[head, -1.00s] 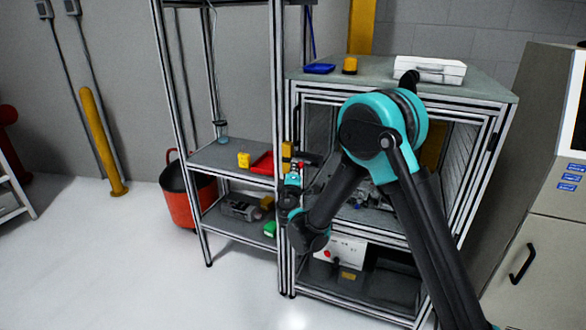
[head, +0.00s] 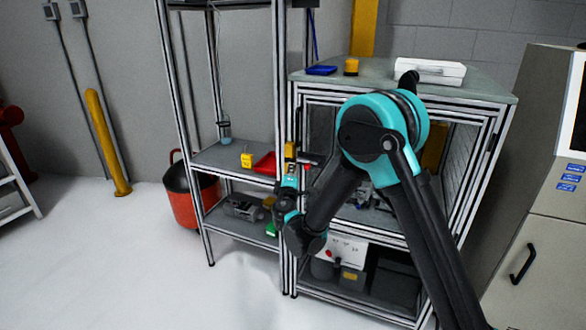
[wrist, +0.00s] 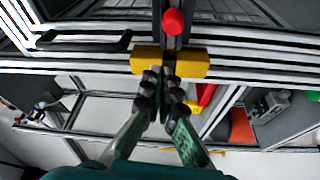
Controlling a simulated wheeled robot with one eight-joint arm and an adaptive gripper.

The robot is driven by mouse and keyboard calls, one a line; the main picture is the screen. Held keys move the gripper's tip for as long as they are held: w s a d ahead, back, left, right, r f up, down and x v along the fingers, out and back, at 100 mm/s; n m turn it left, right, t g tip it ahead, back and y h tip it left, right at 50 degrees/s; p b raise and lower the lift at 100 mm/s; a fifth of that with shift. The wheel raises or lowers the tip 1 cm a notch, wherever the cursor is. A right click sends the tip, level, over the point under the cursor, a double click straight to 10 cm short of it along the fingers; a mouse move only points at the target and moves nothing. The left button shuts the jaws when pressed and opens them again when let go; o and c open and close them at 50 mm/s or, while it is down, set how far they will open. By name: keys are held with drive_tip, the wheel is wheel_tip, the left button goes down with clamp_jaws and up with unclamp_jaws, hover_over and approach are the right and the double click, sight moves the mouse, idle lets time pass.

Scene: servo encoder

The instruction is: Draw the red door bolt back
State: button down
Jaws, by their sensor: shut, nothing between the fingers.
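The red knob of the door bolt (wrist: 173,22) shows at the top of the wrist view, on a dark bar. It is a small red spot in the head view (head: 307,167). A yellow block (wrist: 142,61) sits on the frame below the knob. My gripper (wrist: 165,74) is shut and empty. Its fingertips overlap the yellow block in the wrist view, short of the red knob. I cannot tell whether they touch the block. The cabinet door (head: 322,100) appears closed, and my arm hides part of it.
A black door handle (wrist: 83,41) lies left of the bolt in the wrist view. The open shelf rack (head: 225,160) stands beside the cabinet, with a red tray (head: 264,163) and a yellow item (head: 246,160). Clear floor (head: 130,260) lies at the front left.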

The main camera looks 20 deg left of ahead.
drive_tip(key=v, duration=0.7)
drive_tip(key=shift+a, duration=0.2)
